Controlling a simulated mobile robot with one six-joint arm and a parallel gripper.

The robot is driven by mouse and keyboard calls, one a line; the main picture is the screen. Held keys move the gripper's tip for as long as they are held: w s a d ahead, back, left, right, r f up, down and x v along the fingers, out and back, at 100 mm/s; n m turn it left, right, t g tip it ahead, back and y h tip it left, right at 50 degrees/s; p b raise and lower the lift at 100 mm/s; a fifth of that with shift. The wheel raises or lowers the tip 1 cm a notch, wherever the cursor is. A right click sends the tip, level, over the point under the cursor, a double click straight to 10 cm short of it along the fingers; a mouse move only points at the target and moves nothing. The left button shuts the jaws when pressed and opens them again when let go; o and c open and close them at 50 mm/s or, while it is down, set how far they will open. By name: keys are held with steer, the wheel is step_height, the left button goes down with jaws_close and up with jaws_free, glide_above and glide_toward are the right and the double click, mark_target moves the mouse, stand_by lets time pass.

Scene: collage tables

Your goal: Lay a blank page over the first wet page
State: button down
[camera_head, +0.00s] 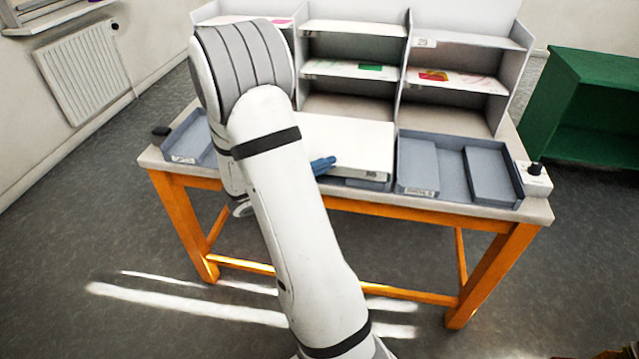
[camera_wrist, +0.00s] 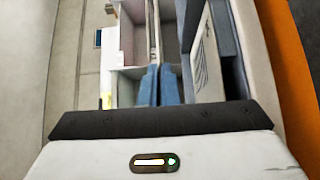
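My gripper (camera_head: 322,165) has blue fingers and is over the front part of a flat white surface (camera_head: 365,140) on the table. In the wrist view, the fingers (camera_wrist: 159,85) lie close together, and I see no page between them. The white surface has a small dark label at its front right corner; whether it is a stack of blank pages I cannot tell. Pages with coloured patches lie on the rack shelves: one green (camera_head: 370,67), one red and yellow (camera_head: 433,75), one pink (camera_head: 283,22). Which is the first wet page I cannot tell.
The grey rack (camera_head: 452,40) stands along the table's back. A blue-grey tray (camera_head: 452,175) with compartments is at the right, beside a white box with a black knob (camera_head: 535,178). Another tray (camera_head: 183,142) is at the left. A green cabinet (camera_head: 590,85) stands beyond the table's right end.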

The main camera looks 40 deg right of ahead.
steer(key=shift+w+d+f+b, duration=0.2)
steer(key=shift+w+d, duration=0.2)
steer(key=shift+d, duration=0.1)
steer(key=shift+w+d+f+b, duration=0.2)
steer(key=shift+w+d, duration=0.2)
steer(key=shift+d, duration=0.05)
steer(key=shift+a+f+b, duration=0.1)
steer(key=shift+f+b, duration=0.55)
steer(key=shift+f, duration=2.35)
steer(key=c, duration=1.6)
jaws_free()
steer(key=w+a, duration=0.1)
steer(key=a, duration=0.6)
steer(key=shift+a+p, duration=0.4)
steer(key=shift+p, duration=0.05)
steer(key=shift+c, duration=0.4)
